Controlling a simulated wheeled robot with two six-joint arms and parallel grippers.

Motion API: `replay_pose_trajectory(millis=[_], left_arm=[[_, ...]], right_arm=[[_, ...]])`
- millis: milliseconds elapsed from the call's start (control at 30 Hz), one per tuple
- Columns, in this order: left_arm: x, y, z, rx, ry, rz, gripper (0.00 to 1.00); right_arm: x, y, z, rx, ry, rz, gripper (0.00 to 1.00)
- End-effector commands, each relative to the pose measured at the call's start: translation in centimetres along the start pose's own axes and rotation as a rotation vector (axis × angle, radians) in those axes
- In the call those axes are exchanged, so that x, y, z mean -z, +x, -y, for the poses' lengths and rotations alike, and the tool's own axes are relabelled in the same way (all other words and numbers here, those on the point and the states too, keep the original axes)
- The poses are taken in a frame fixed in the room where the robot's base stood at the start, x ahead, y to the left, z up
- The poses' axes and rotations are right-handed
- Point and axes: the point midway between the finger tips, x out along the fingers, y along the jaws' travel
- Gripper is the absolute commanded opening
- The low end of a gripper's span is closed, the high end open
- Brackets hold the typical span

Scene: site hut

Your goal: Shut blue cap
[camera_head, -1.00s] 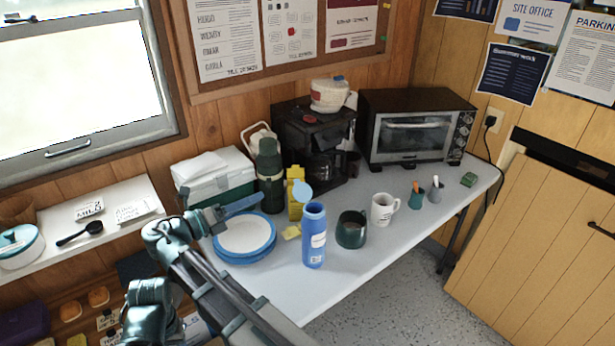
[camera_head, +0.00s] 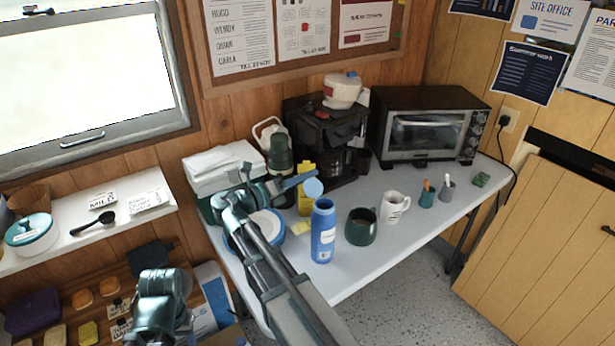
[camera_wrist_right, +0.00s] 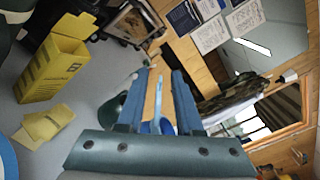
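A blue bottle (camera_head: 323,240) stands upright on the table. Its light blue cap (camera_head: 313,187) is tilted up on edge above the mouth, on the bottle's back-left side. My right gripper (camera_head: 312,176) is level with the cap, just left of and behind it. In the right wrist view the two blue fingers of this gripper (camera_wrist_right: 158,98) are apart. The light blue cap shows there edge-on in the gap between them (camera_wrist_right: 158,88), with a bit of the blue bottle (camera_wrist_right: 166,126) low in the gap. Contact cannot be told. My left gripper is not in view.
A yellow box (camera_head: 305,198) stands close behind the bottle. Blue-rimmed plates (camera_head: 240,243) lie under my right arm. A dark green mug (camera_head: 361,228) and a white mug (camera_head: 394,208) stand to the right. The coffee machine (camera_head: 322,130) and toaster oven (camera_head: 425,130) are at the back.

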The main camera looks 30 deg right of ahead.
Motion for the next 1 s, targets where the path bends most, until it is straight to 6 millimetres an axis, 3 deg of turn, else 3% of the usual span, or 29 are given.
replay_pose_trajectory(millis=[400,433,600,633,1000], left_arm=[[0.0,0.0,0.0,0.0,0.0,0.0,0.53],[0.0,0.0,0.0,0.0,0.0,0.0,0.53],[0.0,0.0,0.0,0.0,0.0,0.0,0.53],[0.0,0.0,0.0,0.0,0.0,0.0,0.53],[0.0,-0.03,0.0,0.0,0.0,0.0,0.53]], right_arm=[[0.01,0.79,0.0,0.0,0.0,0.0,0.35],[0.01,0.79,0.0,0.0,0.0,0.0,0.33],[0.01,0.78,0.01,0.0,0.0,0.0,0.02],[0.01,0.77,0.01,0.0,0.0,0.0,0.0],[0.01,0.77,0.05,0.0,0.003,0.0,0.0]])
